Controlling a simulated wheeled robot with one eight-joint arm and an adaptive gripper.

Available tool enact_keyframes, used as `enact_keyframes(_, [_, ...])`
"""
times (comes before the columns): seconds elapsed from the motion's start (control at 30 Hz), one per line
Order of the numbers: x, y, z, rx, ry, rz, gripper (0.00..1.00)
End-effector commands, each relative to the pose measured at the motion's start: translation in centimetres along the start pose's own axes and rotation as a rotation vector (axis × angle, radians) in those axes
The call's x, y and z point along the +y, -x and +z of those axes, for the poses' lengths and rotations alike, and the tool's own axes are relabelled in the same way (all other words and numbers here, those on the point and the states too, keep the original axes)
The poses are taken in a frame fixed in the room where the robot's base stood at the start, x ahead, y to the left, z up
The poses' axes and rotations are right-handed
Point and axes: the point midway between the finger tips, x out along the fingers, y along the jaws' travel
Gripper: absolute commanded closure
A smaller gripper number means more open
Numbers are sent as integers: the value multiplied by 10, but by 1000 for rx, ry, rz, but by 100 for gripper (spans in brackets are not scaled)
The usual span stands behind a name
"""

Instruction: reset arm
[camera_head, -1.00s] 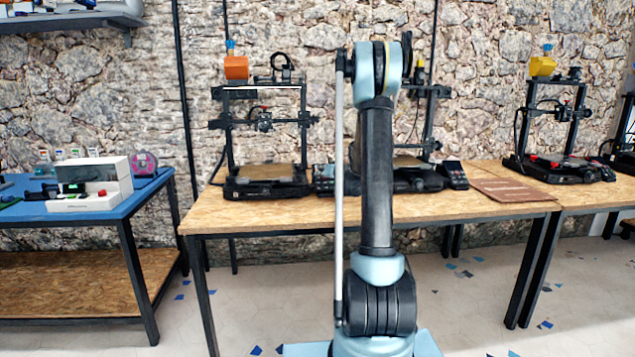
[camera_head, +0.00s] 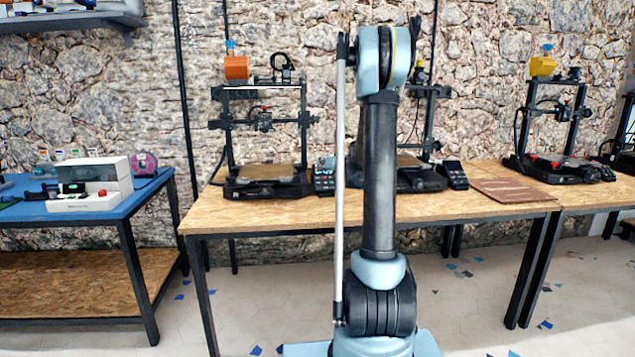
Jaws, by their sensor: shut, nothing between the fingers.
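My arm (camera_head: 379,180) stands upright in the middle of the view, its blue and black upper joint (camera_head: 385,58) in front of the stone wall. The part of my arm beyond that joint is mostly hidden behind it; a narrow black piece shows at the joint's right side. I cannot make out my gripper, so its fingers do not show.
A wooden table (camera_head: 250,220) behind my arm bears a printer with an orange spool (camera_head: 236,68) and a second printer partly hidden by my arm. A printer with a yellow spool (camera_head: 542,66) stands at right. A blue bench (camera_head: 30,210) with a white box (camera_head: 92,172) is at left.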

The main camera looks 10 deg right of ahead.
Motion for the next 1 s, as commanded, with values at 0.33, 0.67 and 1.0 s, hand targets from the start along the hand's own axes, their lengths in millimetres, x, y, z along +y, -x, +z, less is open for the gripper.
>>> enact_keyframes(0.33, [0, 0, 0, 0, 0, 0, 100])
enact_keyframes(0.67, [-9, 7, 2, -20, 3, -6, 100])
enact_keyframes(1.0, [-71, 67, 32, -205, 25, -25, 100])
